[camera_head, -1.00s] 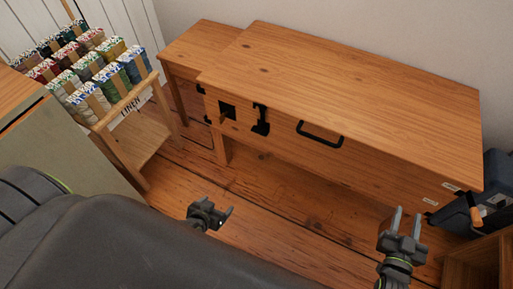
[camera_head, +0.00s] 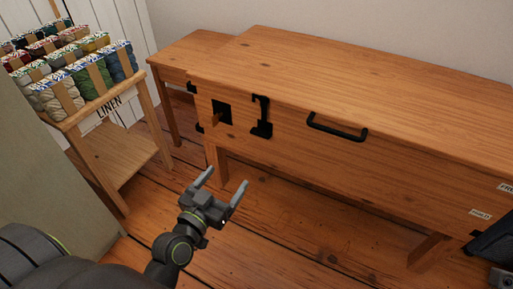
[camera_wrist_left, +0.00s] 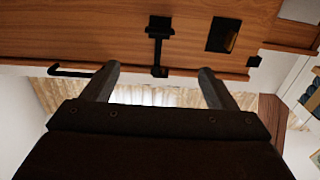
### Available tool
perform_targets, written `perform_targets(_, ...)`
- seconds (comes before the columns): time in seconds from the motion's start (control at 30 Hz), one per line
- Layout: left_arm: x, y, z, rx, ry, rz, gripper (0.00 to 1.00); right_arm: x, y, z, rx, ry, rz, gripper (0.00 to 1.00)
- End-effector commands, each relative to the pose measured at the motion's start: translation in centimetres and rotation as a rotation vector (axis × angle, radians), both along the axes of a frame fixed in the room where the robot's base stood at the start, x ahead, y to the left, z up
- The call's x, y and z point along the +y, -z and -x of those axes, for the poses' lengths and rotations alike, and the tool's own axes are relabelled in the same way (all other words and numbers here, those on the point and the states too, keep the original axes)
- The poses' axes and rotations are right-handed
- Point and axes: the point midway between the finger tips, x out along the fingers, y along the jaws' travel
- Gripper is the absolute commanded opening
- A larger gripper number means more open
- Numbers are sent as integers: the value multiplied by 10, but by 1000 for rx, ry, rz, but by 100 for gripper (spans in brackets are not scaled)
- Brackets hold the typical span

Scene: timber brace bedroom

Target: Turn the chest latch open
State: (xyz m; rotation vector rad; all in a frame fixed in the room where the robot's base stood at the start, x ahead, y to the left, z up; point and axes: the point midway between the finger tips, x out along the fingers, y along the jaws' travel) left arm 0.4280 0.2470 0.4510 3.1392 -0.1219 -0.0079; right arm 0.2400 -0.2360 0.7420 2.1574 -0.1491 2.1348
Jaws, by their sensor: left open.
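The wooden chest (camera_head: 400,90) has black hardware on its front. Near its left end is a square black plate with a small wooden turn piece (camera_head: 220,113), apparently the latch; the plate also shows in the left wrist view (camera_wrist_left: 222,35). Beside it is a black T-shaped strap (camera_head: 261,118), also in the left wrist view (camera_wrist_left: 159,30). My left gripper (camera_head: 223,183) is open and empty, in front of and below this hardware, touching nothing. Only a grey bit, possibly my right gripper (camera_head: 502,279), shows at the bottom right corner; its jaws are hidden.
A black bar handle (camera_head: 337,128) sticks out of the chest front, right of the strap. A wooden stand (camera_head: 115,160) marked LINEN holds yarn at the left. A grey-green cabinet side (camera_head: 60,170) is nearer. The floor (camera_head: 300,220) before the chest is clear.

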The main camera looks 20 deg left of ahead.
Motion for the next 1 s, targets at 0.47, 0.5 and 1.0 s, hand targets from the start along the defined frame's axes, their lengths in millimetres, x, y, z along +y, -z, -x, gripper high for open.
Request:
perform_targets(0.47, -5, -5, -63, -9, 2, 0, 80, -1, -13, 4, 8, -17, 17, 36)
perform_targets(0.5, -6, -4, -70, -8, 2, -1, 80, -1, -12, 4, 9, -18, 18, 36)
perform_targets(1.0, -13, -1, -157, -7, 1, 0, 80, -1, -6, 4, 12, -16, 22, 36)
